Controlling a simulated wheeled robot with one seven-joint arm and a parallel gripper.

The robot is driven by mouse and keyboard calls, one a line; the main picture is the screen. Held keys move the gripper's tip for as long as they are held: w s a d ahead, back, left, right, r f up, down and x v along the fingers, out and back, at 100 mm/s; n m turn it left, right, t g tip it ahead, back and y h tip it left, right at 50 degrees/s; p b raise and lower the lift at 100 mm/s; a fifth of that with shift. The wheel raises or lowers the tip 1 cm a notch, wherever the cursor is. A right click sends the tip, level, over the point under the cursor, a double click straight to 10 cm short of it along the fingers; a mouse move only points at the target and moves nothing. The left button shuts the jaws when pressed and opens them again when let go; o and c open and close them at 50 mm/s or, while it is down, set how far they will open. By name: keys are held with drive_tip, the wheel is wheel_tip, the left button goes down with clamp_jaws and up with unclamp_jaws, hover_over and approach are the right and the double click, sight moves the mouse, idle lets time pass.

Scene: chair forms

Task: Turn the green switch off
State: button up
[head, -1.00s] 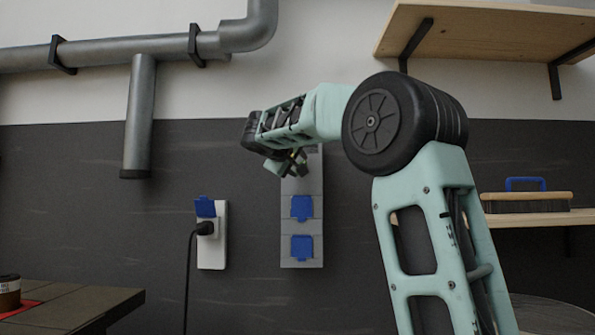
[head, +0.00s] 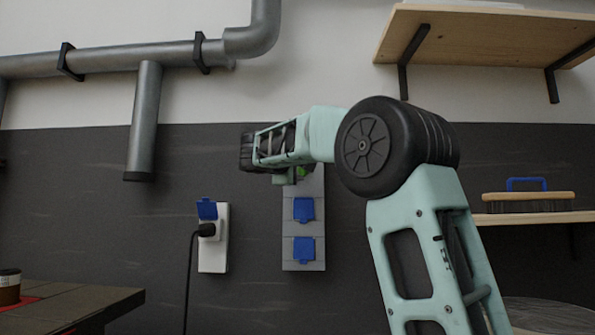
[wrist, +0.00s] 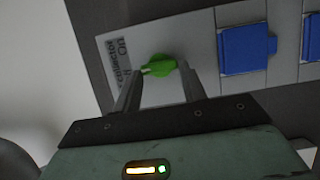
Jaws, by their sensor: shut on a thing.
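The green switch (wrist: 158,65) is a small knob with a white mark on its left end, on the grey wall panel (wrist: 205,65). The word "On" shows on a label left of it in the wrist view. A bit of green also shows in the head view (head: 303,171), mostly hidden behind my gripper. My gripper (wrist: 160,73) is at the panel, one finger on each side of the switch, shut on it. In the head view my gripper (head: 291,176) is at the panel's top.
Two blue socket covers (head: 303,209) (head: 304,249) are below the switch. A white socket (head: 213,258) with a black plug is to the left. Grey pipes (head: 130,52) run above. A wooden shelf with a brush (head: 527,199) is at right, a dark table (head: 85,300) at lower left.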

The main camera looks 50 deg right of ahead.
idle(0.3)
drive_tip(key=o, duration=1)
drive_tip(key=shift+a, duration=0.1)
drive_tip(key=v, duration=1.7)
drive_tip(key=shift+a, duration=0.15)
